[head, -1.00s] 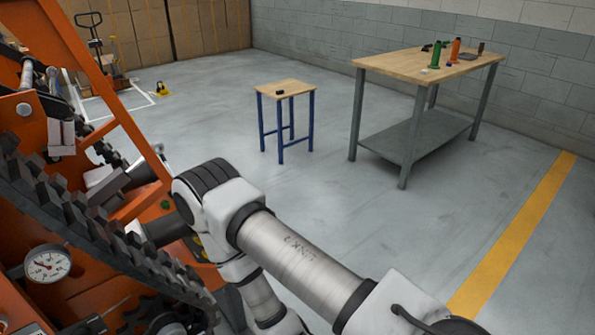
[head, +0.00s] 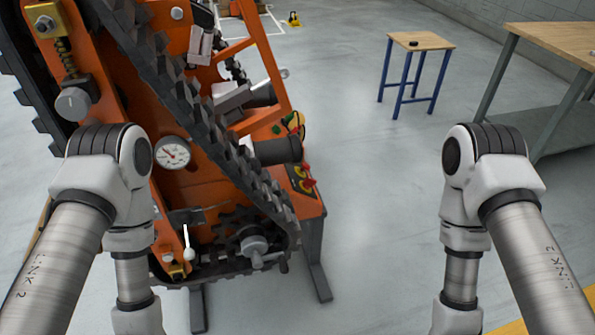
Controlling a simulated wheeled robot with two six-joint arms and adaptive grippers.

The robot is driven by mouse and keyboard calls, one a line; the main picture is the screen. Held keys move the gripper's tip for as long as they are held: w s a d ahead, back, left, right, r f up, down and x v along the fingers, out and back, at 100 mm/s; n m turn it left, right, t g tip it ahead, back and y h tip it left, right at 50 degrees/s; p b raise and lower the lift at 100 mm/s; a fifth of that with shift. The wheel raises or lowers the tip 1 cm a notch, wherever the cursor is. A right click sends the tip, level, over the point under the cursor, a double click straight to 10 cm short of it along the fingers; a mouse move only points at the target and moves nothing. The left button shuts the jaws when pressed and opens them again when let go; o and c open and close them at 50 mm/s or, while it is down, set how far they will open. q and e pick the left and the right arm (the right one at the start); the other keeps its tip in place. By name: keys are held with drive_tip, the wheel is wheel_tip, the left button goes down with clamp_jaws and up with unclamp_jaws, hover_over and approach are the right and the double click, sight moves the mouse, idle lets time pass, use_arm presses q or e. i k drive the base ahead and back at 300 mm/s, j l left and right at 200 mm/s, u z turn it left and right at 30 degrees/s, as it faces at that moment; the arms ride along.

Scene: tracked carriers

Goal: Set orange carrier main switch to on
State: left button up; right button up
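The orange carrier (head: 215,40) stands at the left of the head view, with black toothed tracks (head: 185,95) along it. A control panel with red knobs on yellow plates (head: 305,180) sits on its right side, seen at a steep angle. Green and yellow parts (head: 293,122) show just above it. A grey round knob (head: 72,103), a pressure gauge (head: 173,153) and a white-tipped lever (head: 189,253) are on its near face. I cannot tell which control is the main switch or how it is set. Both my arms show, but neither gripper is in view.
A workbench (head: 555,40) is at the upper right. The grey floor (head: 370,180) between carrier and bench is clear.

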sight(309, 182)
drive_tip(key=i+l+z, duration=0.1)
drive_tip(key=z, duration=0.35)
drive_tip(key=i+l+z, duration=0.1)
drive_tip(key=z, duration=0.4)
drive_tip(key=i+z, duration=0.15)
drive_tip(key=z, duration=0.3)
drive_tip(key=i+l, duration=0.2)
drive_tip(key=i, duration=0.25)
drive_tip(key=i+l, duration=0.15)
drive_tip(key=i, duration=0.3)
drive_tip(key=i+u, duration=0.2)
drive_tip(key=u, duration=0.3)
drive_tip(key=i+u, duration=0.15)
drive_tip(key=u, duration=0.3)
drive_tip(key=i+l+u, duration=0.15)
drive_tip(key=u, duration=0.35)
